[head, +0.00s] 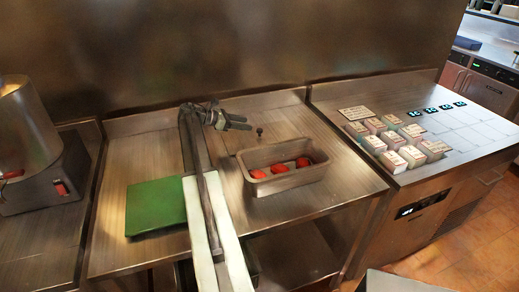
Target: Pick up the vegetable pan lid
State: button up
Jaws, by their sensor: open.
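A metal pan (257,188) stands on the steel counter and holds several red pieces. A small dark knob (259,132) shows just behind the pan. It may be the vegetable pan lid's handle, but no lid outline stands out clearly against the steel. My gripper (245,122) is at the back of the counter, left of the knob and apart from it. Its dark jaws are open and point right toward the knob. They look empty. My arm reaches from the bottom of the view to the back of the counter.
A green board (155,206) lies left of my arm. A steel machine (45,178) stands at the far left. Several small white-topped containers (387,141) sit on the right counter (465,132). A steel wall (250,45) rises close behind my gripper.

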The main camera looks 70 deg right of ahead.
aim_at(258, 130)
jog(key=shift+f, duration=0.85)
jog(key=shift+s+d, duration=0.1)
jog(key=shift+s, duration=0.05)
jog(key=shift+b+x, duration=0.65)
jog(key=shift+x, duration=0.7)
jog(key=shift+s+d+f+b, duration=0.1)
jog(key=shift+s+f+b, duration=0.15)
jog(key=shift+s+b, duration=0.1)
jog(key=b+x, duration=0.1)
jog(key=x, duration=0.3)
jog(key=shift+f+b, duration=0.2)
jog(key=shift+b, duration=0.2)
jog(key=shift+s, duration=0.15)
jog(key=shift+r, duration=0.1)
grip_shut()
